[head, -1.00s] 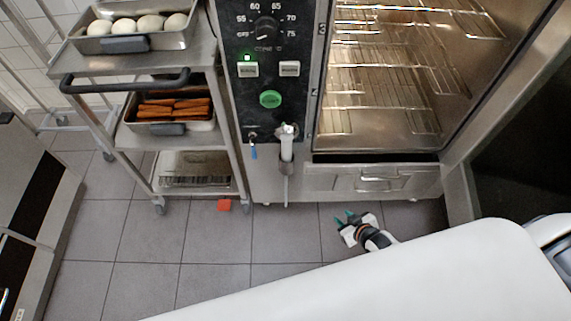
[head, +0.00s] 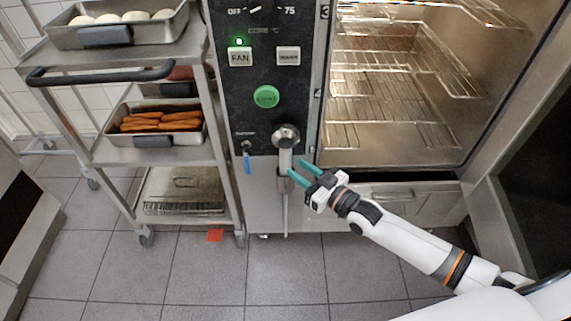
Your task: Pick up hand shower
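The hand shower (head: 285,150) hangs upright on the front of the oven, below the green button. It has a round metallic head on top, a pale handle and a thin hose or rod hanging below. My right gripper (head: 302,177) is open, with its two green-tipped fingers pointing left toward the handle. The fingertips are at or very close to the handle's right side in the picture; I cannot tell whether they touch it. My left gripper is not in view.
The oven (head: 265,60) stands open at right, with wire racks (head: 385,105) inside. A small red object (head: 215,236) lies on the tiled floor (head: 200,275). A blue-handled valve (head: 248,162) is left of the shower.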

